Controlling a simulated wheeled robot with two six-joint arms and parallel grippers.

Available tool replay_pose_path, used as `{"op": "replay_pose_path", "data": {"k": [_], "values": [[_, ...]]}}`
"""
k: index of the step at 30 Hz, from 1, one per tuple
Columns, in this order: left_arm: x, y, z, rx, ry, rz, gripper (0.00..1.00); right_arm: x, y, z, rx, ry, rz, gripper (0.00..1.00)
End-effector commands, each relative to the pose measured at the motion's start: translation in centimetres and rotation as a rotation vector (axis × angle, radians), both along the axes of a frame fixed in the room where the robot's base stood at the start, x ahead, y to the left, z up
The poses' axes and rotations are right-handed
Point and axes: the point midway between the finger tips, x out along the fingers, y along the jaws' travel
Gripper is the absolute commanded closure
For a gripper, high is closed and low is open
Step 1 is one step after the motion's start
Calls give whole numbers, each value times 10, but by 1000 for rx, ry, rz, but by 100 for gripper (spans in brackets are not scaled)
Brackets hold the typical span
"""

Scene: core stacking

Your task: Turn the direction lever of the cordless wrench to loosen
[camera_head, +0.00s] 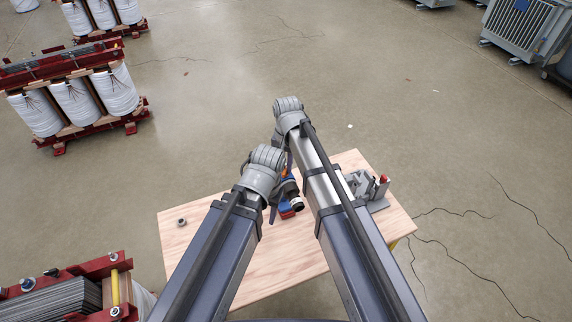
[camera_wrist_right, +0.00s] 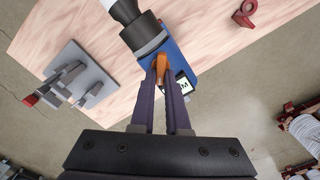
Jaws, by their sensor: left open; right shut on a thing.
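The cordless wrench (camera_head: 291,194) lies on the wooden table between my two arms, partly hidden by them. The right wrist view shows its blue body (camera_wrist_right: 184,62), black collar (camera_wrist_right: 143,38) and pale tip at the top edge. Its orange direction lever (camera_wrist_right: 160,74) sits between the fingertips of my right gripper (camera_wrist_right: 162,84), which is shut on it. In the head view my right gripper (camera_head: 287,164) is mostly hidden behind its wrist and arm. My left gripper (camera_head: 273,212) is open beside the wrench, on its left, apparently empty; its fingers are partly hidden.
A grey fixture (camera_head: 374,190) with a red-tipped part stands on the table's right side. A small grey ring (camera_head: 181,222) lies on the left. The right wrist view shows a red ring-shaped piece (camera_wrist_right: 243,14). The table's (camera_head: 190,250) left part is mostly clear.

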Motion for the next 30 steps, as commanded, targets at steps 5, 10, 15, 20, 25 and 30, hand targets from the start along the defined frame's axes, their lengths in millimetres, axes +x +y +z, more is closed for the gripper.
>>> {"op": "replay_pose_path", "data": {"k": [5, 10, 15, 20, 25, 30], "values": [[0, 0, 0, 0, 0, 0, 50, 0, 0, 0, 0, 0, 0, 74], [0, 0, 0, 0, 0, 0, 50, 0, 0, 0, 0, 0, 1, 56], [0, 0, 0, 0, 0, 0, 50, 0, 0, 0, 0, 0, 1, 56], [0, 0, 2, 0, 0, 0, 50, 0, 0, 2, 0, 0, 1, 56], [0, 0, 13, 0, 0, 0, 50, 0, 0, 13, 0, 0, 1, 56], [0, 0, 32, 0, 0, -1, 50, 0, 0, 32, 0, 0, 1, 56]]}}
